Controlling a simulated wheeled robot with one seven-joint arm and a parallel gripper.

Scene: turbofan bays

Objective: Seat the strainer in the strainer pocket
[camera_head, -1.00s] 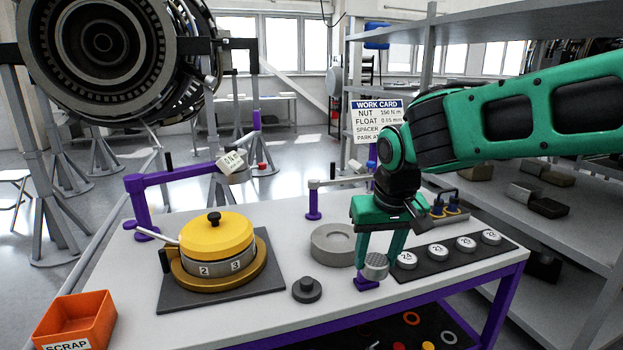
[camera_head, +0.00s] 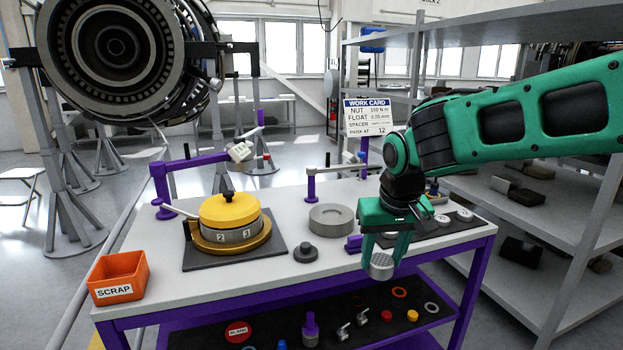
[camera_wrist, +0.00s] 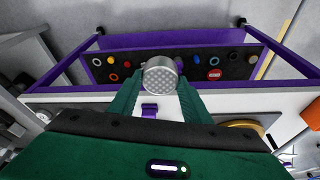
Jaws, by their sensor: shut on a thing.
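The strainer (camera_head: 381,268) is a short silver cylinder with a dotted, mesh-like face. My gripper (camera_head: 384,254) is shut on it, one finger on each side, and holds it at the table's front edge. In the wrist view the strainer (camera_wrist: 160,76) sits between the fingertips, with the lower shelf behind it. A grey round block (camera_head: 331,219) with a shallow round recess stands on the table, left of and behind my gripper. It looks like the strainer pocket, but no label shows. The strainer is apart from it.
A small purple stand (camera_head: 354,243) is just left of my gripper. A dark knobbed piece (camera_head: 305,252) and a yellow-capped housing (camera_head: 231,214) stand further left. White numbered discs (camera_head: 464,216) lie at right. An orange scrap bin (camera_head: 118,278) is at the left corner. The lower shelf (camera_head: 270,333) holds small parts.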

